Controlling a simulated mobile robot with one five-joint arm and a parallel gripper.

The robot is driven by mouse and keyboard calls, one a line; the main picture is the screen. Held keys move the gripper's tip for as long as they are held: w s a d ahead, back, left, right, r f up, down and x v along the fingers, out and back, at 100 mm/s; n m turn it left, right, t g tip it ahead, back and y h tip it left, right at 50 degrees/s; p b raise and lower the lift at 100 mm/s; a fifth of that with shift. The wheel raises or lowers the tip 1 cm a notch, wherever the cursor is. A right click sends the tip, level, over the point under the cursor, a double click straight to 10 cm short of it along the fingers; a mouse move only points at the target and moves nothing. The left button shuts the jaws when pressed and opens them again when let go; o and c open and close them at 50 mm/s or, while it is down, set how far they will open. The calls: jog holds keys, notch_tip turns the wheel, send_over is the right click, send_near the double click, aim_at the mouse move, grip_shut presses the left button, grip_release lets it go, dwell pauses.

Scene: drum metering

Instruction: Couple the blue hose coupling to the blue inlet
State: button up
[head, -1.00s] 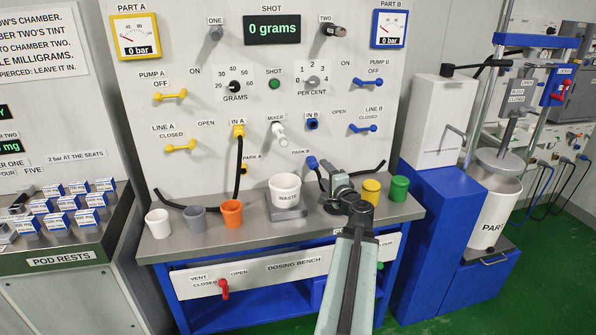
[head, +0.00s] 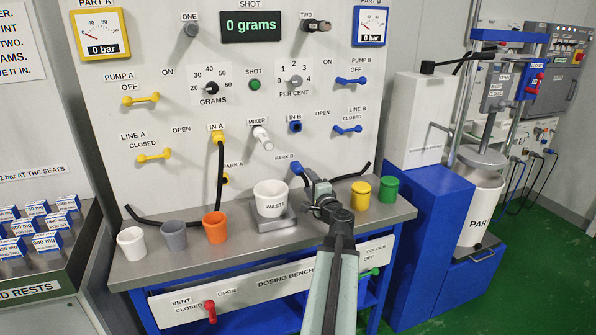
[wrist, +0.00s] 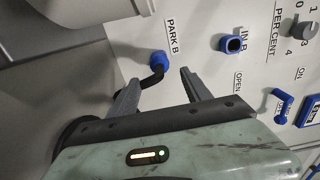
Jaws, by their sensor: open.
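The blue hose coupling (head: 297,168) sits at the PARK B spot on the panel, with its black hose (head: 350,175) trailing right along the bench. In the wrist view the coupling (wrist: 157,59) is just beyond my fingertips, and the hose bends down from it between my fingers. The blue inlet (head: 295,127), labelled IN B, is empty and above the parked coupling. It also shows in the wrist view (wrist: 233,44), to the right of the coupling. My gripper (wrist: 161,77) is open and holds nothing. In the head view my gripper (head: 312,177) partly hides the hose.
The white waste cup (head: 271,199) stands just left of my gripper. Yellow (head: 361,194) and green (head: 388,190) cups stand to its right. A yellow coupling with hose is on IN A (head: 217,137). The mixer nozzle (head: 262,138) juts out left of the blue inlet.

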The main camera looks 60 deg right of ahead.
aim_at(302, 174)
jog(key=x, duration=0.7)
jog(key=shift+w+d, duration=0.15)
jog(key=shift+w, duration=0.2)
dwell(0.4)
grip_shut()
jog(key=shift+s, duration=0.15)
jog(key=shift+v, duration=2.9)
